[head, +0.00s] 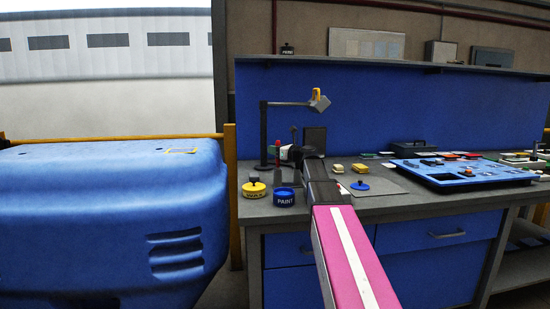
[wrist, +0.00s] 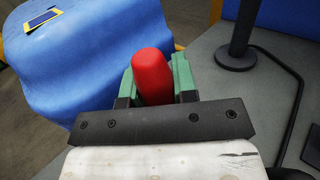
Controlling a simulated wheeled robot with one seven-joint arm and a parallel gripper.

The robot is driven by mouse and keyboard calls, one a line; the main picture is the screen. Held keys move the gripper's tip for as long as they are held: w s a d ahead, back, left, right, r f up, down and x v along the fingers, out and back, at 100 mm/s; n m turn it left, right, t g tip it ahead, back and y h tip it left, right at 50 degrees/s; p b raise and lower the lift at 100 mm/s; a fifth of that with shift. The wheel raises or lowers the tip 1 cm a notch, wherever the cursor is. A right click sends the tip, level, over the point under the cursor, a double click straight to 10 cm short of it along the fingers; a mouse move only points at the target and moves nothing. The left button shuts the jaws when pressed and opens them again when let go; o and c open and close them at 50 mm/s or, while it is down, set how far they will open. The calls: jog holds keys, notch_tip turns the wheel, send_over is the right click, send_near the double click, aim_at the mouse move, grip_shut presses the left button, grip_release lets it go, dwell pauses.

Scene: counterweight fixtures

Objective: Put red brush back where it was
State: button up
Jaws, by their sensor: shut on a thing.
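The red brush (head: 277,152) is upright in the head view, its red handle at the top. In the wrist view the red handle (wrist: 153,77) stands between the two green fingers of my gripper (wrist: 155,82), which is shut on it. In the head view my gripper (head: 285,153) is small and partly hidden behind my arm. A blue pot marked PAINT (head: 284,198) stands on the bench just below the brush, with a yellow pot (head: 254,192) to its left. I cannot tell whether the brush's lower end touches the blue pot.
A desk lamp (head: 264,135) rises behind the pots; its base (wrist: 236,58) shows in the wrist view. A blue tray of parts (head: 430,180) is further right. A big blue casing (head: 90,220) stands left.

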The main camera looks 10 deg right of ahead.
jog(key=shift+f, duration=1.55)
jog(key=o, duration=0.9)
jog(key=shift+o, duration=0.2)
jog(key=v, duration=1.2)
jog(key=shift+r, duration=0.2)
